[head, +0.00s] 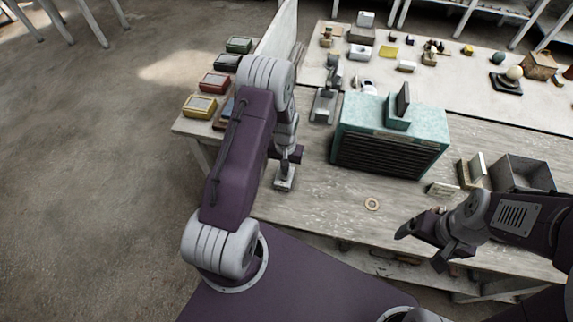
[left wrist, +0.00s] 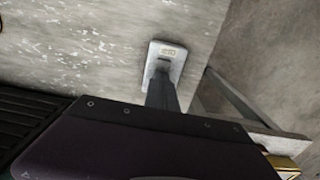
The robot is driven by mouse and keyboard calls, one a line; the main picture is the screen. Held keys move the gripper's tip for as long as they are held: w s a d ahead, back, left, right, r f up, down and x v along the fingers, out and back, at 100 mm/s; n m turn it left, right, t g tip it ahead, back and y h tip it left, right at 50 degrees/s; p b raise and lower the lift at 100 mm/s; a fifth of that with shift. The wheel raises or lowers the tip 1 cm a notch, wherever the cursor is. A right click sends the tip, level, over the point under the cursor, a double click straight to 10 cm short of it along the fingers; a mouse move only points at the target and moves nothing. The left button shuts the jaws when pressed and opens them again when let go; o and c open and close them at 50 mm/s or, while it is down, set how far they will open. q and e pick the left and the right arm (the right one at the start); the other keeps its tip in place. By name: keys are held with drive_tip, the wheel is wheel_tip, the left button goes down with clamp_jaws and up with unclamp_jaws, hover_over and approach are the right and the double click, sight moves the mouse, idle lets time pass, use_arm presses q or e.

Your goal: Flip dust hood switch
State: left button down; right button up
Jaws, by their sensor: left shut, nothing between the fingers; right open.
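A small pale switch plate (head: 284,185) lies on the worn table near its front left edge. In the left wrist view the plate (left wrist: 172,52) shows a small label, and its lower part is hidden by my fingers. My left gripper (head: 284,172) is shut with nothing between the fingers and points down at the plate; I cannot tell whether it touches the switch. It also shows in the left wrist view (left wrist: 160,70). The teal dust hood (head: 393,150) with dark slats stands behind and to the right. My right gripper (head: 422,247) is open and empty at the table's front edge.
A tan ring (head: 372,204) lies on the table in front of the hood. A grey box (head: 523,174) stands at the right. Red (head: 214,82) and yellow (head: 200,106) boxes sit at the left edge. The table between plate and ring is clear.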

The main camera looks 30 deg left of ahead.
use_arm(q)
drive_tip(key=shift+s+r, duration=0.15)
wheel_tip(320, 180, up, 5)
drive_tip(key=p, duration=0.4)
drive_tip(key=shift+r+b, duration=0.45)
drive_tip(key=shift+b, duration=0.4)
wheel_tip(320, 180, up, 8)
drive_tip(key=b, duration=0.1)
drive_tip(key=shift+s, duration=0.2)
drive_tip(key=shift+s+d, duration=0.1)
